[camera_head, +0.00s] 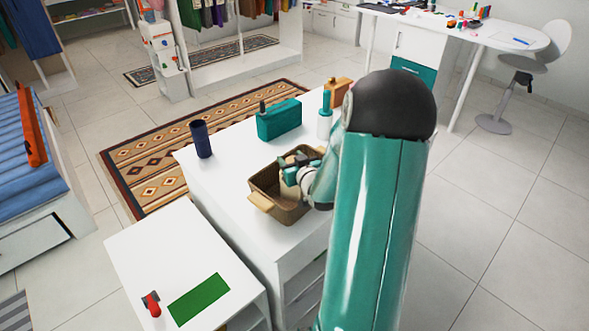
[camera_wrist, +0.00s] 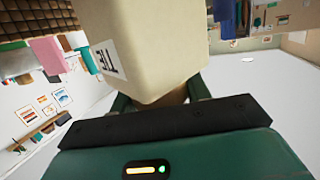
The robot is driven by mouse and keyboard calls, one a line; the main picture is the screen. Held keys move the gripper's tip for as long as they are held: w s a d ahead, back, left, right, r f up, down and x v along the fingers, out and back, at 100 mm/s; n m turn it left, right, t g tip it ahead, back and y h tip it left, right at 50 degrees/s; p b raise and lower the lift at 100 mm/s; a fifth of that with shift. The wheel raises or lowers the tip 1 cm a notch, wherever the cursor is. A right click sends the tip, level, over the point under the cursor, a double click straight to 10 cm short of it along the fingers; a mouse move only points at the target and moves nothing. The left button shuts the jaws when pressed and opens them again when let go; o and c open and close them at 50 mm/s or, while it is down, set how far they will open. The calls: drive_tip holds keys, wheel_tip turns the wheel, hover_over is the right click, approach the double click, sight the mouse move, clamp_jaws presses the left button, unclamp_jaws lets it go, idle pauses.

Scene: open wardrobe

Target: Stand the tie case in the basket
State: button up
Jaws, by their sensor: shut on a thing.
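The brown basket (camera_head: 264,186) with pale handles stands on the white cabinet top. My gripper (camera_head: 291,172) is over the basket's opening in the head view, and my arm hides the basket's right side. In the wrist view my gripper (camera_wrist: 158,97) is shut on the cream tie case (camera_wrist: 150,40), which has a white label reading TIE. The case fills the upper middle of that view. In the head view the case is mostly hidden, so I cannot tell whether it touches the basket's bottom or walls.
A teal case (camera_head: 279,119), a dark blue cup (camera_head: 201,139), a white-and-green bottle (camera_head: 325,116) and an orange-brown object (camera_head: 339,91) stand around the basket. A lower white table (camera_head: 150,245) at front left bears a green mat (camera_head: 199,299) and a red object (camera_head: 152,304).

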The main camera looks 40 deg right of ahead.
drive_tip(key=shift+w+d+f, duration=0.1)
drive_tip(key=shift+d+f, duration=0.4)
drive_tip(key=shift+f, duration=0.05)
drive_tip(key=shift+d+f, duration=0.15)
drive_tip(key=shift+f, duration=0.75)
drive_tip(key=shift+d+f, duration=0.1)
drive_tip(key=shift+f, duration=0.95)
drive_tip(key=o, duration=1.4)
